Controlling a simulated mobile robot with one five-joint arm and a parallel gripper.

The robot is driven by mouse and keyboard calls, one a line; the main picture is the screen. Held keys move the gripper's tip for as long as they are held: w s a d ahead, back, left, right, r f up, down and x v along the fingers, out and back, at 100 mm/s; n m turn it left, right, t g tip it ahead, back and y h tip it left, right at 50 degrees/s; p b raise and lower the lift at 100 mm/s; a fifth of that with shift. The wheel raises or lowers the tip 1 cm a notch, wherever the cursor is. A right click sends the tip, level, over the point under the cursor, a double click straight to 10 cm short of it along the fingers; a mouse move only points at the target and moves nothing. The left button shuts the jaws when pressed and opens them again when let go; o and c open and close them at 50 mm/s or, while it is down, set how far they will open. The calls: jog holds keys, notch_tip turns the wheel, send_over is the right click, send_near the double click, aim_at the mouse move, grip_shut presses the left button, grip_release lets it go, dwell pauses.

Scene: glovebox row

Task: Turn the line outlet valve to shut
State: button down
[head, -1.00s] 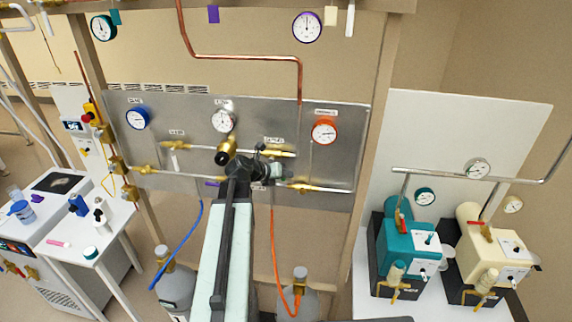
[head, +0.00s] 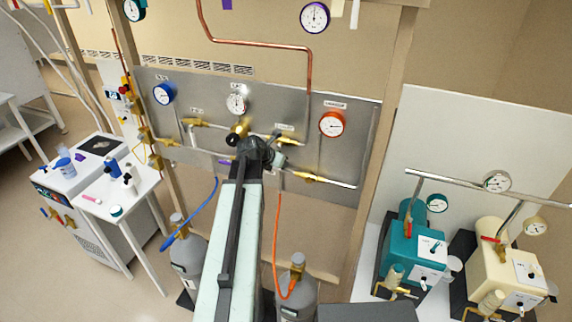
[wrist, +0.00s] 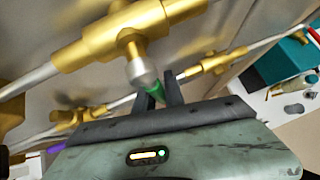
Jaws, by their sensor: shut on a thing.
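My gripper (wrist: 160,95) is at the metal valve panel (head: 345,160), and it also shows in the head view (head: 276,159). In the wrist view its two dark fingers are shut on a green handle (wrist: 154,88). The handle sits at the end of a pale stem (wrist: 141,72) below a brass valve body (wrist: 125,38) on a pipe. In the head view my arm and gripper hide most of this handle. A brass fitting (head: 285,140) shows just above my gripper. The labels are too small to read, so I cannot confirm which valve is the line outlet.
The panel carries a blue gauge (head: 164,94), a white gauge (head: 237,103) and an orange gauge (head: 332,123). Another brass fitting (head: 307,177) is right of my gripper. Grey cylinders (head: 187,250) stand below. Pumps (head: 412,250) stand at right, a white table (head: 115,190) at left.

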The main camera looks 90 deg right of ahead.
jog(key=shift+d+r, duration=0.15)
jog(key=shift+d, duration=0.05)
jog(key=c, duration=1.8)
grip_release()
jog(key=o, duration=0.4)
jog(key=shift+s+d+f, duration=0.1)
jog(key=shift+d+f, duration=0.05)
jog(key=shift+f, duration=0.05)
jog(key=shift+c, duration=0.2)
jog(key=shift+r, duration=0.1)
jog(key=shift+a+r, duration=0.1)
jog(key=shift+a, duration=0.1)
jog(key=p+v, duration=0.5)
jog(key=v, duration=0.2)
jog(key=shift+w+a+r+p, duration=0.15)
jog(key=shift+w+r+p, duration=0.05)
jog(key=shift+w+p, duration=0.1)
